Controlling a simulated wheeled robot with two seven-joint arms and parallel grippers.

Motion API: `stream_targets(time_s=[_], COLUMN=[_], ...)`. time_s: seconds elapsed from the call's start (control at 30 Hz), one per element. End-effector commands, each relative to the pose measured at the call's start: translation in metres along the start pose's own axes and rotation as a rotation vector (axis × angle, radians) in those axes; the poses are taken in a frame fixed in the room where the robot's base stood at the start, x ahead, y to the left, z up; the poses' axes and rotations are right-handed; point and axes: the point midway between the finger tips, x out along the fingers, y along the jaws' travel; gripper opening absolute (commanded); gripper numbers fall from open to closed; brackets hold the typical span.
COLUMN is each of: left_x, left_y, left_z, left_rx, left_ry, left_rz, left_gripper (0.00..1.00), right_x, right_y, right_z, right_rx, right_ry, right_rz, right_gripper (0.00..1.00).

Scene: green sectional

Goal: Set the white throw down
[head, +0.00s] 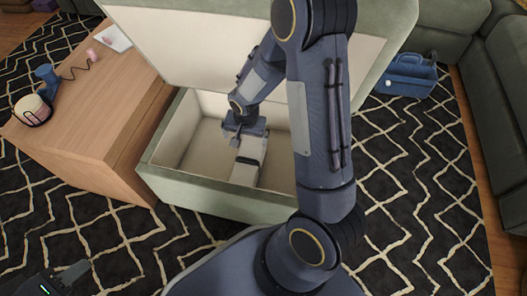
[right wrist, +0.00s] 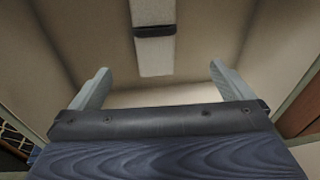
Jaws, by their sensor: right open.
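The white throw (head: 250,148) is a narrow white bundle with a dark band across it. It lies inside the open storage ottoman (head: 185,180), seemingly on its floor. In the right wrist view the throw (right wrist: 153,58) shows beyond the fingertips, at top centre. My right gripper (head: 235,141) reaches down into the ottoman beside the throw. In the wrist view its two fingers (right wrist: 160,82) are spread wide with nothing between them. My left gripper (head: 68,278) is at the bottom left, away from the ottoman; its jaw opening is unclear.
The ottoman's raised lid (head: 225,50) stands behind my right arm. A wooden table (head: 100,110) at left holds a headset on a jar (head: 33,108), a blue dumbbell-like object (head: 47,78) and a white pad (head: 113,37). A blue bag (head: 408,75) sits on the patterned rug (head: 400,180) near the green sofa (head: 500,100).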

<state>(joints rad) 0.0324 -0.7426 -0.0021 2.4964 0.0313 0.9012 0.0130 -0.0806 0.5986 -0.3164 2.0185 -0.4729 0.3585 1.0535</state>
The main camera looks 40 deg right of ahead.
Motion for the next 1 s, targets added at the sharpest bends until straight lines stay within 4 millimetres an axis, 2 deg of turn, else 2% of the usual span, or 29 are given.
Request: stream_targets(time_s=[0.03,0.2,0.3,0.43,0.53,0.7,0.83,1.0], left_x=[0.0,0.0,0.0,0.0,0.0,0.0,0.0,0.0], left_y=[0.0,0.0,0.0,0.0,0.0,0.0,0.0,0.0], left_z=[0.0,0.0,0.0,0.0,0.0,0.0,0.0,0.0], left_rx=[0.0,0.0,0.0,0.0,0.0,0.0,0.0,0.0], left_ry=[0.0,0.0,0.0,0.0,0.0,0.0,0.0,0.0], left_rz=[0.0,0.0,0.0,0.0,0.0,0.0,0.0,0.0], left_gripper=[0.4,0.4,0.4,0.4,0.4,0.4,0.4,0.4], right_x=[-0.032,-0.117,-0.16,-0.205,-0.227,-0.243,-0.247,-0.247], right_y=[0.002,0.018,0.031,0.05,0.062,0.076,0.079,0.08], right_z=[0.0,0.024,0.045,0.081,0.109,0.142,0.152,0.154], right_rx=[-0.01,-0.12,-0.206,-0.34,-0.444,-0.575,-0.618,-0.625], right_ry=[0.001,-0.009,0.001,0.034,0.07,0.121,0.138,0.139], right_rz=[-0.044,-0.17,-0.248,-0.345,-0.404,-0.461,-0.476,-0.478], right_gripper=[1.0,1.0,1.0,1.0,1.0,1.0,1.0,1.0])
